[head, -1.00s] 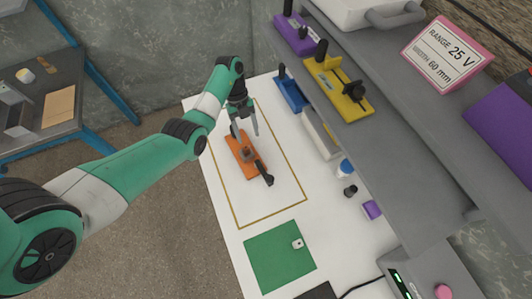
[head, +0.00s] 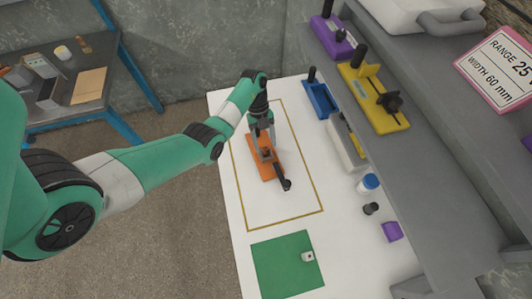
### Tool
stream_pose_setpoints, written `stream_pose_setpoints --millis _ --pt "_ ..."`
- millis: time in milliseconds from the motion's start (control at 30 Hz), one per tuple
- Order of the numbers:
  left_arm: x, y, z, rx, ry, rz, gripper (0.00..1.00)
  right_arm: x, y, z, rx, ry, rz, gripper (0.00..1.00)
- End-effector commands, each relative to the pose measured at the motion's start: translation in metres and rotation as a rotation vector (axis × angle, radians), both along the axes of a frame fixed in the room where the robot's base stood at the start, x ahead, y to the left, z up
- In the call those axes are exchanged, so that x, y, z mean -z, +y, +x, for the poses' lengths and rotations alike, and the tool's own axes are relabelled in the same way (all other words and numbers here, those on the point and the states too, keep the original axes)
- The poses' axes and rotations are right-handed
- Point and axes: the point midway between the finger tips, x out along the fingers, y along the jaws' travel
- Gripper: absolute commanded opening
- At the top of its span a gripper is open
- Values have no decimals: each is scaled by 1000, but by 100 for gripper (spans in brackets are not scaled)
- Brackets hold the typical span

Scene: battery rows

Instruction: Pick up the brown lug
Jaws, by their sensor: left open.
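An orange fixture (head: 265,171) lies inside the yellow-brown outlined rectangle on the white table. A small grey-brown block sits near its middle (head: 266,154), and a black handle (head: 287,185) sticks out at its near end. I cannot tell for sure whether that block is the brown lug; no other clear brown lug shows on the table. My left gripper (head: 263,145) points down over the far part of the orange fixture, open, its fingers close to the block. I cannot tell whether they touch anything. My right gripper is out of view.
A green mat (head: 285,268) with a small white piece (head: 307,257) lies nearer. A blue-capped bottle (head: 368,183), a dark knob (head: 371,208) and a purple block (head: 391,232) stand at right. A grey shelf holds a yellow fixture (head: 365,88) and a purple one (head: 330,32).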

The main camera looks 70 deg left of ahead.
Motion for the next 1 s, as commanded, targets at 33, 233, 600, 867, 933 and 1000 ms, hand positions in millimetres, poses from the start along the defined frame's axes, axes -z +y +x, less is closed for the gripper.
stream_pose_setpoints --millis 33,233,600,867,933,1000 --pt "15 -3 0 1 3 -2 65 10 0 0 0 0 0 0" --pt "32 -11 1 1 1 1 65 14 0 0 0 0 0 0" --pt "31 -11 1 1 0 1 27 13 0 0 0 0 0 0" --pt "31 -11 1 1 0 1 0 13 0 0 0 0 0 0" --pt "31 -11 1 1 0 1 0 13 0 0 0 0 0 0" --pt "31 -11 1 1 0 1 0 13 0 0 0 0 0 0"
